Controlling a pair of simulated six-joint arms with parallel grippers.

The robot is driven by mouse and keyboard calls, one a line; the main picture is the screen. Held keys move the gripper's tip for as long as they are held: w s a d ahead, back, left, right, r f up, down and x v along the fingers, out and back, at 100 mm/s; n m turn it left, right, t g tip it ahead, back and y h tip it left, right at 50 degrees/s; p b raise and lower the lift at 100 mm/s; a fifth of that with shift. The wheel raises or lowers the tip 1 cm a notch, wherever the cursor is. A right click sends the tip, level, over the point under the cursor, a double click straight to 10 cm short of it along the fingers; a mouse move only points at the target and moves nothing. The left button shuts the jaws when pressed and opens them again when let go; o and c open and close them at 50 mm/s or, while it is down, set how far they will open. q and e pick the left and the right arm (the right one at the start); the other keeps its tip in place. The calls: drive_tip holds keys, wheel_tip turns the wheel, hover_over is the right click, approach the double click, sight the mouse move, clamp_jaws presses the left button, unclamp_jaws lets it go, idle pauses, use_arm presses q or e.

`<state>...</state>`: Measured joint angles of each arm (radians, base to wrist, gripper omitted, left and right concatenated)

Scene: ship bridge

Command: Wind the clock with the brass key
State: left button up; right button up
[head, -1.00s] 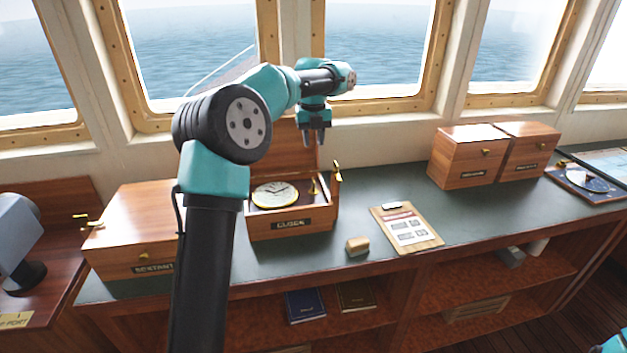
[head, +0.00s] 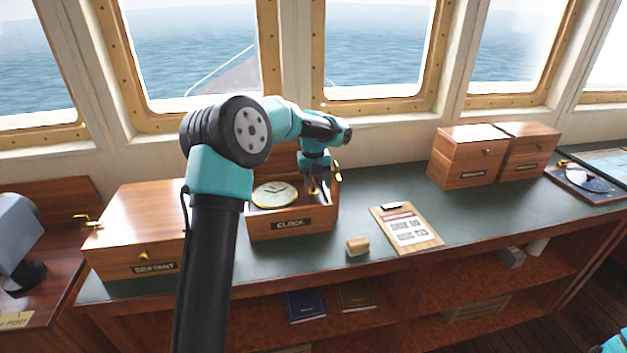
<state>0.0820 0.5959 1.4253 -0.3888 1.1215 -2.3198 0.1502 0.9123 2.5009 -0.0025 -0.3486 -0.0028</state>
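The clock (head: 273,194), with a white dial and brass rim, lies face up in an open wooden box labelled CLOCK (head: 292,229). The brass key (head: 314,187) stands in the right part of the box, mostly hidden by my gripper. My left gripper (head: 315,183) points down into the box at the key, right of the dial. Its fingertips are small and partly covered, so I cannot tell whether they are closed on the key. My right gripper is out of view.
The closed SEXTANT box (head: 140,225) stands left of the clock box. A brass catch (head: 338,170) rises at the clock box's right side. Two wooden boxes (head: 470,160) stand farther right.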

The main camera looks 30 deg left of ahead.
use_arm(q)
clamp_jaws()
idle(0.3)
drive_tip(key=shift+n, duration=0.3)
